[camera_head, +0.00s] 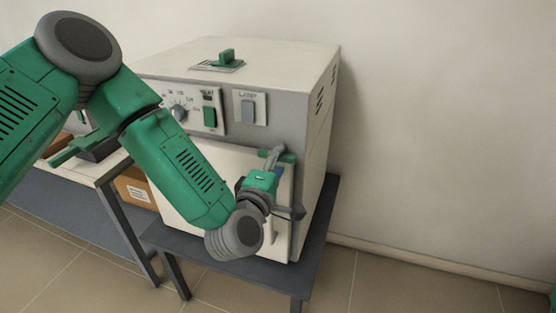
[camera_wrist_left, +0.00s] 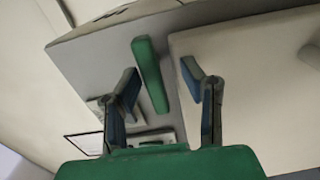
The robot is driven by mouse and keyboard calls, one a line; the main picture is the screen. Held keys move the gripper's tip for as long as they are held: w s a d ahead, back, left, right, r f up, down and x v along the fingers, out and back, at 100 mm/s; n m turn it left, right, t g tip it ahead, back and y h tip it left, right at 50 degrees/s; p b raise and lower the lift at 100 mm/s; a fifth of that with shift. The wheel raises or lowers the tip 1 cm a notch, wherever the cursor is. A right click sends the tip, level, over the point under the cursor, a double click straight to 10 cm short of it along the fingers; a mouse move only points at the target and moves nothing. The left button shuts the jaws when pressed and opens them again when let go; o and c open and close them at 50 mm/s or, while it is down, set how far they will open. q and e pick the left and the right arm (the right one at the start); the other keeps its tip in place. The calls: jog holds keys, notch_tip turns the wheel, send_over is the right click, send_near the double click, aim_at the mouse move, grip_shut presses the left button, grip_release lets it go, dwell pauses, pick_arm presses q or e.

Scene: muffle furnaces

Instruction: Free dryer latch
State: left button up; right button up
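The dryer (camera_head: 325,110) is a white box with a grey front, standing on a dark table. Its pale door (camera_head: 190,160) appears shut. The latch is a green bar (camera_head: 289,157) near the door's upper right, partly hidden by my gripper. My left gripper (camera_head: 284,184) is at the door's right side, close to the latch. In the left wrist view the green latch bar (camera_wrist_left: 148,62) shows between the two spread, blue-padded fingers of the gripper (camera_wrist_left: 162,76). It lies nearer the left finger, and contact cannot be told. My right gripper is not in view.
Above the door are a dial (camera_head: 179,113), a green switch (camera_head: 210,117) and a grey lamp switch (camera_head: 248,111). A green part (camera_head: 227,58) sits on top of the dryer. A cardboard box (camera_head: 135,190) is at the left. The floor to the right is clear.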

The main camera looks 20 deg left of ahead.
pick_arm(q)
jog(key=shift+r, duration=0.2)
jog(key=s, duration=1.1)
jog(key=shift+s+a, duration=0.25)
jog(key=shift+s, duration=0.15)
jog(key=shift+f, duration=0.1)
